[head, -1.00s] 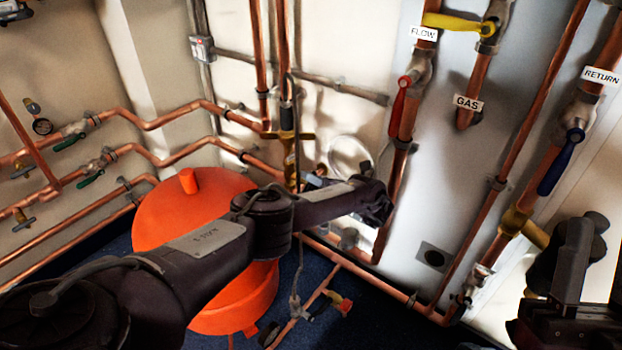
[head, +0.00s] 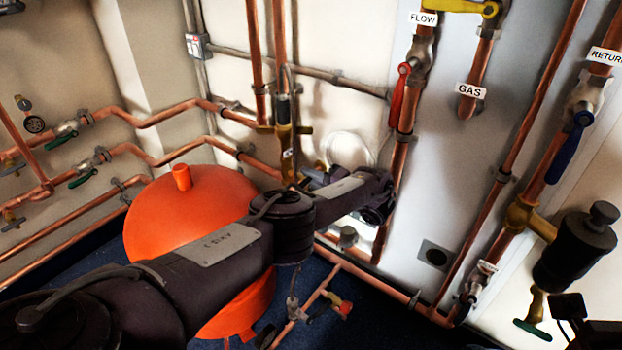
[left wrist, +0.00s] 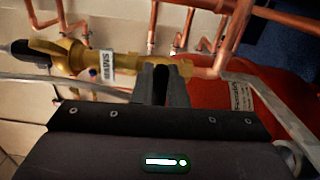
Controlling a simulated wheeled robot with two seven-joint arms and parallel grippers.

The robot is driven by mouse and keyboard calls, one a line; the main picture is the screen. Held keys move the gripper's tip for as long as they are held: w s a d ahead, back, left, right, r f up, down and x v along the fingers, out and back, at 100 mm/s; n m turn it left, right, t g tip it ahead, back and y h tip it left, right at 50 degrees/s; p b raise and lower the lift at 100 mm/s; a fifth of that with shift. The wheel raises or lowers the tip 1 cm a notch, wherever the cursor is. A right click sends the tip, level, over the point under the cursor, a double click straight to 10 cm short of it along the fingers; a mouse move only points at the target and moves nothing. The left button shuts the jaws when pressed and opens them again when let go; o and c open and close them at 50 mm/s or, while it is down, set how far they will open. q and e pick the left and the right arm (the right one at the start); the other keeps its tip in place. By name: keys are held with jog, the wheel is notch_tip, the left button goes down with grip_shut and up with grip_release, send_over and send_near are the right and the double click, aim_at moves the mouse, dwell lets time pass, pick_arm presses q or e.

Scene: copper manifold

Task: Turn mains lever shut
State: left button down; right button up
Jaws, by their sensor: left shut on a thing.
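The brass mains valve (left wrist: 120,62) lies across the left wrist view, with a white tag (left wrist: 106,65) on it that seems to read MAINS. My left gripper (left wrist: 162,84) reaches the valve body's side with its jaws close together, shut on the lever, which the fingers mostly hide. In the head view the valve (head: 284,130) stands on the copper pipework behind the orange vessel. My left gripper (head: 318,178) is beyond my wrist there, small and partly hidden, just below and right of the valve. Only a dark piece of my right arm shows at the lower right corner.
The orange vessel (head: 190,215) stands below my left arm. A red lever (head: 399,95), yellow gas lever (head: 455,7) and blue lever (head: 570,145) are on nearby pipes. A black cylinder (head: 575,248) is at the right. Pipes crowd the valve.

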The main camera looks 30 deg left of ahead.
pick_arm(q)
jog(key=shift+f+m, duration=0.1)
jog(key=shift+m, duration=0.6)
jog(key=c, duration=1.5)
grip_release()
jog(key=shift+o, duration=0.2)
